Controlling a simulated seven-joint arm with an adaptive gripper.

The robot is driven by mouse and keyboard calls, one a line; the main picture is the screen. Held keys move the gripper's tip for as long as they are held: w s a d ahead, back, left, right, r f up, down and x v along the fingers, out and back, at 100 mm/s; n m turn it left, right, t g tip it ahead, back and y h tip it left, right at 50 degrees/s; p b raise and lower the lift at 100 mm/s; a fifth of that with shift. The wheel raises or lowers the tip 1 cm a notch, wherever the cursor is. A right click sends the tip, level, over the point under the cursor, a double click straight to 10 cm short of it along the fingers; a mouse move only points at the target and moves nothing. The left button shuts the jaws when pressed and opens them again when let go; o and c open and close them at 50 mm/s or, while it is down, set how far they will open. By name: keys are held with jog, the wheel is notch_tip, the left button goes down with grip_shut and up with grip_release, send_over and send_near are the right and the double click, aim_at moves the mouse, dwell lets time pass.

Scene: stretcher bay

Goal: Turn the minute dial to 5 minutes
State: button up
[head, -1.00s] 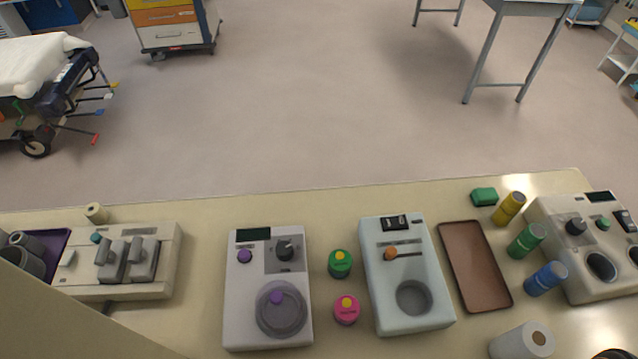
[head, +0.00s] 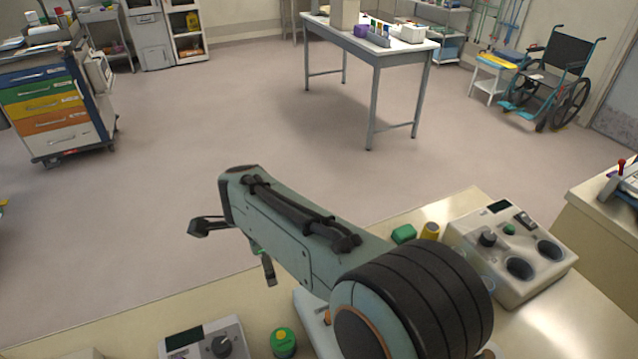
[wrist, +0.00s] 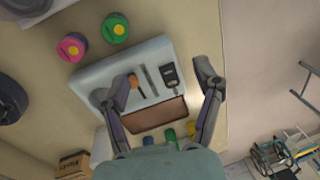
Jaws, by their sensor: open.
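A white box with a dark display (head: 184,337) and a black pointer knob (head: 221,346) is at the bottom edge of the head view, mostly cut off. A beige box (head: 520,275) at the right also has a black knob (head: 487,239) and a small display. I cannot tell which knob is the minute dial, nor read any marks. My gripper (head: 238,250) is open and empty, right of and above the white box in the head view.
A green jar (head: 283,342) with a yellow top stands right of the white box; a pink jar (wrist: 72,47) is beside it in the wrist view. A brown tray (wrist: 153,115) and several coloured cylinders lie past the blue box. Open floor lies beyond the counter.

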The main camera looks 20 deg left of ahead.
jog(key=s+a+f+n+g, duration=0.1)
jog(key=s+a+f, duration=0.4)
jog(key=n+g+h, duration=0.1)
jog(key=n, duration=0.1)
send_over(220, 344)
notch_tip(220, 344, down, 5)
jog(key=shift+w+a+r, duration=0.1)
jog(key=shift+a+r, duration=0.05)
notch_tip(220, 344, down, 6)
jog(key=shift+f, duration=0.1)
jog(key=shift+c, duration=0.3)
jog(key=c, duration=1.1)
